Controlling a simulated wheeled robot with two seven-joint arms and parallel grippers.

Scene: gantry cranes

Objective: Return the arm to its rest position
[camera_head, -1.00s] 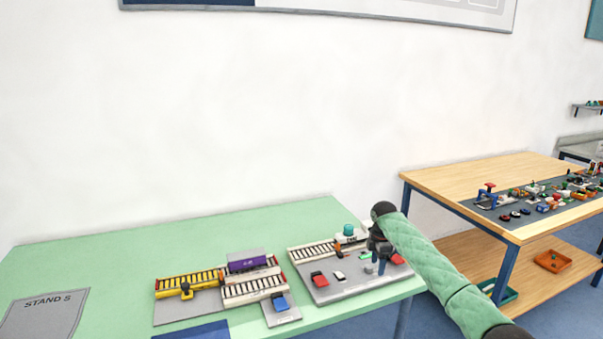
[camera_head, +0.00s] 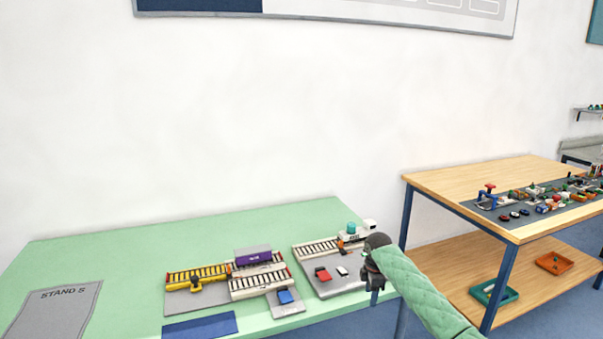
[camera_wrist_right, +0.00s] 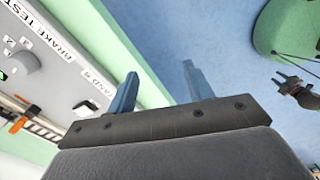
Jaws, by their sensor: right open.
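My right arm, in a quilted green sleeve, comes in from the lower right of the head view. Its gripper (camera_head: 374,282) is at the right front edge of the green table, beside the right-hand crane board (camera_head: 340,288). In the right wrist view the two blue-grey fingers (camera_wrist_right: 160,88) stand wide apart with nothing between them. They are over the table edge and blue floor.
A wooden table (camera_head: 470,185) with many small toys stands at right. Blue floor lies clear between the tables.

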